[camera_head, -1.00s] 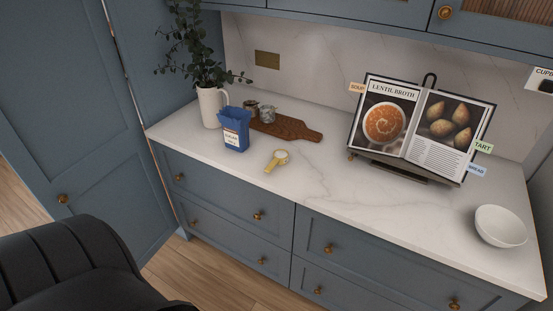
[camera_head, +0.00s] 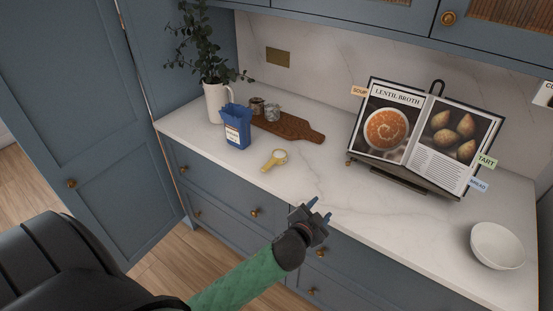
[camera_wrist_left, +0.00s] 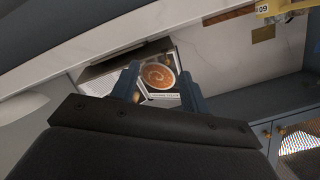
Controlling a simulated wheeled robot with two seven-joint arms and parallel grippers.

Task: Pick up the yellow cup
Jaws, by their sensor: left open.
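The yellow cup (camera_head: 273,160) looks like a small measuring cup with a pale round bowl and a yellow handle. It lies on the white counter (camera_head: 330,188), in front of the wooden board, in the head view. My left gripper (camera_head: 318,211) is near the counter's front edge, to the right of the cup and nearer to me, apart from it. It is open and empty. In the left wrist view its two blue fingers (camera_wrist_left: 160,88) stand apart, with the cookbook beyond them; the cup cannot be made out there. My right gripper is not in view.
A blue sugar packet (camera_head: 236,127) and a white vase (camera_head: 216,101) stand left of the cup. Behind it is a wooden board (camera_head: 295,127) with small metal tins (camera_head: 271,113). An open cookbook (camera_head: 420,135) and a white bowl (camera_head: 497,245) are to the right. The middle counter is clear.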

